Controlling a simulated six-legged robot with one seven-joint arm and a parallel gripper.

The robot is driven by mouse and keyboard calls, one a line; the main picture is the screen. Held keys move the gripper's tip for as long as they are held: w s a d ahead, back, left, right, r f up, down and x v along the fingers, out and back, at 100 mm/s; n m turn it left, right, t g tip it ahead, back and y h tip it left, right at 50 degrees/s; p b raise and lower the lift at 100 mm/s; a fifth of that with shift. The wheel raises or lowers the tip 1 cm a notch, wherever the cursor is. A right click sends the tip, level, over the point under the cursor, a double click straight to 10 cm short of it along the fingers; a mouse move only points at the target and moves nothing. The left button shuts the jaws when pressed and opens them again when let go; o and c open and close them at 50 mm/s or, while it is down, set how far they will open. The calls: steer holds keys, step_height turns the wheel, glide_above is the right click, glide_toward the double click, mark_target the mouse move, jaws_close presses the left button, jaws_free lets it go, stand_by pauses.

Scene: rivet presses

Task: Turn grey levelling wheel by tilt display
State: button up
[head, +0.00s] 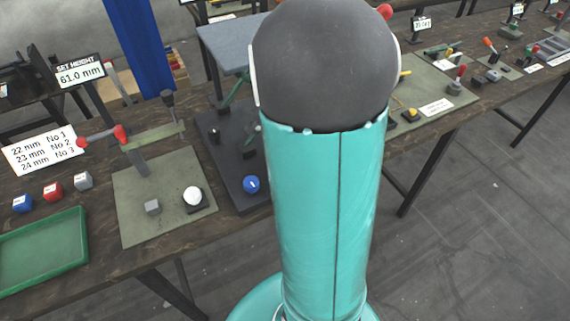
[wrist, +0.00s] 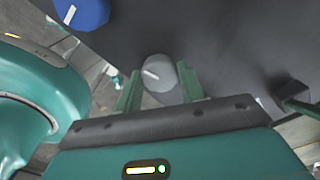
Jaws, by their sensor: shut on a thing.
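The grey levelling wheel (wrist: 158,73), with a white mark line on its face, sits between the green fingers of my gripper (wrist: 160,86) in the wrist view. The gripper is shut on the wheel. A blue wheel (wrist: 84,12) with a white mark is at the top left of that view; it also shows in the head view (head: 251,184) on the front of a dark base plate (head: 230,150). My own arm hides the grey wheel and my gripper in the head view. I cannot make out the tilt display in either view.
A grey platform (head: 235,40) stands above the dark base. To the left are a lever press (head: 140,155), a white button (head: 193,196), a green tray (head: 45,250), small coloured blocks and a set-height display (head: 80,73). Other stations line the bench to the right; the floor in front is clear.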

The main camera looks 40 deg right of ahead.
steer(key=o, duration=1)
steer(key=shift+c, duration=0.2)
step_height(320, 180, up, 14)
steer(key=shift+a, duration=0.1)
